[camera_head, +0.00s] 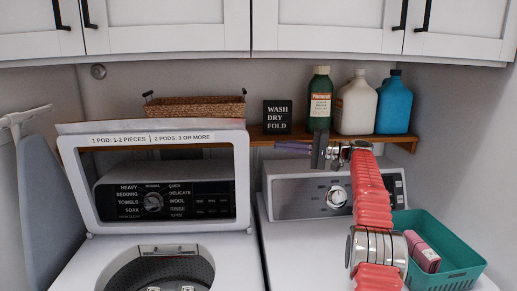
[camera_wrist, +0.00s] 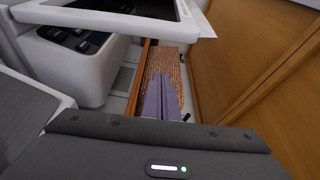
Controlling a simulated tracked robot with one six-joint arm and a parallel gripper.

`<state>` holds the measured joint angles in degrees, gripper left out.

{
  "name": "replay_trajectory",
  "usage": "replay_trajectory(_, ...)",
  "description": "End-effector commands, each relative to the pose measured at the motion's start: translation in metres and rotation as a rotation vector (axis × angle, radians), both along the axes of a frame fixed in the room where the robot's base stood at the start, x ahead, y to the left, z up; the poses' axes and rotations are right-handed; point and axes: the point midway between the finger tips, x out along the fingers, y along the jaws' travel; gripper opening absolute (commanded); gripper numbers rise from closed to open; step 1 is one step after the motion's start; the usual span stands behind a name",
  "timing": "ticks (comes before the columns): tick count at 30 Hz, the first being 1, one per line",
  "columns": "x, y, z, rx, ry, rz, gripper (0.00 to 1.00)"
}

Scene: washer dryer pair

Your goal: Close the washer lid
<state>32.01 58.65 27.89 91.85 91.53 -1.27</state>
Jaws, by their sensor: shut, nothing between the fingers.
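The washer lid (camera_head: 242,185) stands open and upright at the back of the white washer (camera_head: 215,252), a white frame around a clear window. The drum opening below it is uncovered. My gripper (camera_head: 284,147) is to the right of the lid's upper right corner, its purple fingers pointing left. In the wrist view the fingers (camera_wrist: 160,98) lie together, shut and empty. The lid's pale frame (camera_wrist: 100,22) crosses the top of that view, ahead of the fingers and apart from them in the picture. The depth gap between fingers and lid is unclear.
A wooden shelf behind holds a wicker basket (camera_head: 195,107), a black sign (camera_head: 277,117) and several bottles, including a green one (camera_head: 320,100). The dryer (camera_head: 300,240) stands right of the washer, with a teal bin (camera_head: 455,255) on top. White cabinets (camera_head: 165,25) hang above.

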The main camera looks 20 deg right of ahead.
Motion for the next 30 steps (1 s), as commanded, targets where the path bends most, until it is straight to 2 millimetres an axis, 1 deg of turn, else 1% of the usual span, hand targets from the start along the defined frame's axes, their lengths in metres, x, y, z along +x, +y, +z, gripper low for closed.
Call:
replay_trajectory(6,0.001,0.001,0.000,0.000,0.001,-0.001,0.00)
replay_trajectory(11,0.005,0.009,0.000,0.000,0.001,0.001,0.00)
replay_trajectory(14,0.011,0.018,0.000,-0.001,0.002,0.000,0.00)
replay_trajectory(21,0.029,0.049,0.000,-0.002,0.001,0.001,0.00)
replay_trajectory(27,0.040,0.068,0.001,-0.001,0.002,0.000,0.00)
replay_trajectory(30,0.045,0.074,0.001,-0.001,0.002,-0.001,0.00)
